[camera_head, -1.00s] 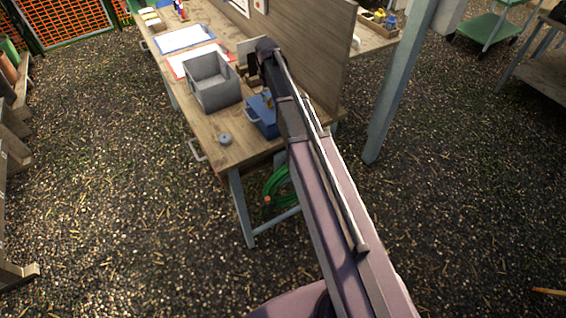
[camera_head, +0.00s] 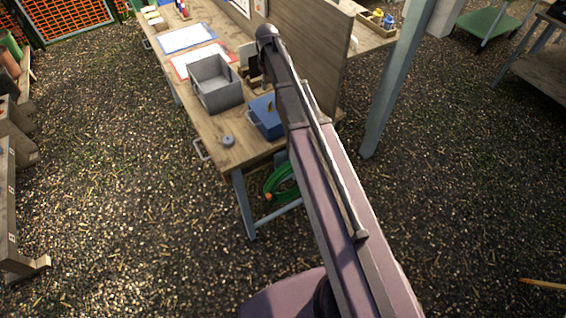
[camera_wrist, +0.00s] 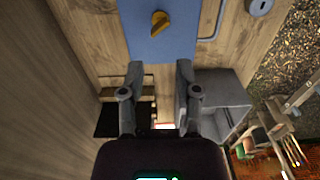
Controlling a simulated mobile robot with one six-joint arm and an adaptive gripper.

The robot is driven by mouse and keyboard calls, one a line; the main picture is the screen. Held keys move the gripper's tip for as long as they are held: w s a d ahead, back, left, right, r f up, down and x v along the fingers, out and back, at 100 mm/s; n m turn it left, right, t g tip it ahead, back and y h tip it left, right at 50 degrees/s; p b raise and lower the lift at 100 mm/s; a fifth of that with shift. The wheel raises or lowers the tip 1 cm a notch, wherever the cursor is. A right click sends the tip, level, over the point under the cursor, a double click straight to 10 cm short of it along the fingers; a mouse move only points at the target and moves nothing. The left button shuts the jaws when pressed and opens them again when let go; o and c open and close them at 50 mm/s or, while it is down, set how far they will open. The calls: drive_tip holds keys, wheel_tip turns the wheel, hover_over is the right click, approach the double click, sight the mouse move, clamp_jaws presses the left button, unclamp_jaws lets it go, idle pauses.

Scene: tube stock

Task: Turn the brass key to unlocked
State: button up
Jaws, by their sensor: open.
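The brass key (camera_wrist: 160,22) sits on the top face of a blue box (camera_wrist: 150,48), near the upper edge of the wrist view. My gripper (camera_wrist: 160,72) is open and empty. Its two fingers point toward the blue box, with the key beyond their tips and roughly centred between them. In the head view the blue box (camera_head: 263,128) stands near the front end of the workbench, and the key (camera_head: 270,104) shows small, beside my arm. My arm hides part of the box there.
A grey open bin (camera_head: 218,97) stands left of the blue box on the workbench (camera_head: 205,125). A small round grey object (camera_head: 228,141) lies near the front edge. A tall wooden panel (camera_head: 325,60) rises on the right, close to my arm. A green hose (camera_head: 278,183) hangs below.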

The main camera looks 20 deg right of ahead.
wheel_tip(320, 180, up, 4)
drive_tip(key=p, duration=0.4)
hover_over(270, 106)
drive_tip(key=s+a+f+m+b, duration=0.1)
drive_tip(key=s+f+b, duration=0.8)
drive_tip(key=s, duration=0.4)
drive_tip(key=s+a+f+m+b, duration=0.1)
drive_tip(key=s+f+m+b, duration=0.1)
drive_tip(key=s+f+b, duration=0.7)
drive_tip(key=s+b, duration=0.1)
drive_tip(key=s, duration=0.3)
drive_tip(key=shift+s+a+f, duration=0.2)
drive_tip(key=shift+f, duration=0.15)
drive_tip(key=o, duration=0.5)
drive_tip(key=shift+w+r, duration=0.1)
drive_tip(key=w+d+r+n+p, duration=0.1)
drive_tip(key=w+r+n+p, duration=0.2)
drive_tip(key=w+r+p, duration=0.3)
drive_tip(key=w+r+n+p, duration=0.4)
drive_tip(key=w+r+p, duration=0.2)
drive_tip(key=w, duration=0.6)
drive_tip(key=w+d+r+n+p, duration=0.1)
drive_tip(key=w+r+n+p, duration=0.2)
drive_tip(key=w+r+p, duration=0.3)
drive_tip(key=shift+w+d+r+n, duration=0.15)
drive_tip(key=shift+w+d, duration=0.05)
drive_tip(key=shift+w, duration=0.55)
drive_tip(key=shift+w+d+r+n, duration=0.15)
drive_tip(key=shift+w, duration=0.55)
drive_tip(key=shift+f, duration=0.2)
